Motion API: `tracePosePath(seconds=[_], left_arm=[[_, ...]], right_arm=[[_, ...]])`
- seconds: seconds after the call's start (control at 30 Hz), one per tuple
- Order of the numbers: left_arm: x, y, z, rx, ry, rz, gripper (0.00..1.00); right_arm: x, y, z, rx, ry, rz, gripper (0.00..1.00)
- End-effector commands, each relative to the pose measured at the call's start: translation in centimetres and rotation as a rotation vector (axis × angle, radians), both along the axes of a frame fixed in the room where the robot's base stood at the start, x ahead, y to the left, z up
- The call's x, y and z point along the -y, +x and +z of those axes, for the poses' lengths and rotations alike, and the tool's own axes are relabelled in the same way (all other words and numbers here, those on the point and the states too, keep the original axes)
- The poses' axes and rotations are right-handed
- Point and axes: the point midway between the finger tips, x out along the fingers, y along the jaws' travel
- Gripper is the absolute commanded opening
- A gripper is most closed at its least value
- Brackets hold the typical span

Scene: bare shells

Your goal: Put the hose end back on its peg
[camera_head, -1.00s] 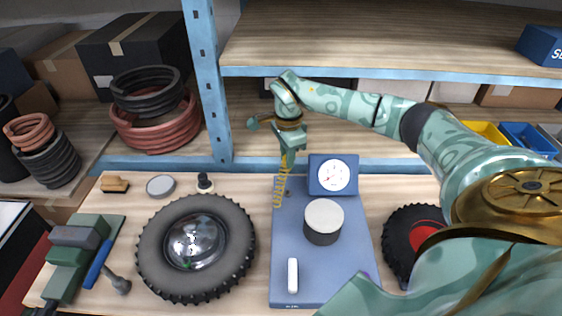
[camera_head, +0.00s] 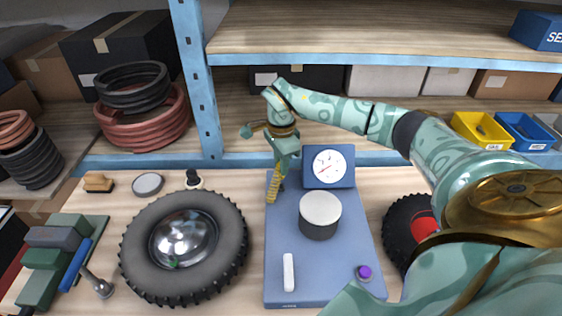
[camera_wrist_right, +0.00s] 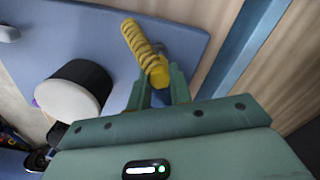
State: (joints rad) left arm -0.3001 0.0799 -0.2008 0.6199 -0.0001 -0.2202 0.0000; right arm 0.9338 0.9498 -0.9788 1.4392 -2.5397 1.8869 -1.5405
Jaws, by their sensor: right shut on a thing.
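The yellow ribbed hose (camera_head: 273,187) hangs at the far left edge of the blue board (camera_head: 284,235). My right gripper (camera_head: 280,168) is shut on the hose end, over the board's far left corner. In the right wrist view the yellow hose end (camera_wrist_right: 158,75) sits between the fingers (camera_wrist_right: 157,92) of that gripper, and the ribbed hose runs up and left from it. A small dark part shows beside the hose on the board; I cannot tell whether it is the peg or whether the hose end touches it. My left gripper is out of view.
A gauge box (camera_head: 329,168) stands just right of the gripper. A white-topped black cylinder (camera_head: 319,214), white bar (camera_head: 288,272) and purple knob (camera_head: 364,272) are on the board. A large tyre (camera_head: 136,240) lies left. A shelf post (camera_head: 202,90) rises behind.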

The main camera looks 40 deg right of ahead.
Motion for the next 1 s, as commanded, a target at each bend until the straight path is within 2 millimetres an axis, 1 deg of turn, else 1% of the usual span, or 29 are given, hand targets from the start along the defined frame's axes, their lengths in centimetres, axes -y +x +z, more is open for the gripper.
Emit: tracePosePath(seconds=[0.27,0.53,1.0], left_arm=[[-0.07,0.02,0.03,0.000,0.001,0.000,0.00],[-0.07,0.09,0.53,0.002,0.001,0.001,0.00],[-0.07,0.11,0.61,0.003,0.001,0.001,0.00]], right_arm=[[0.01,0.01,0.03,0.000,0.000,0.000,0.00],[0.00,0.05,-0.21,0.000,0.000,-0.001,0.00],[-0.02,0.04,-0.32,0.000,0.000,0.000,0.00]])
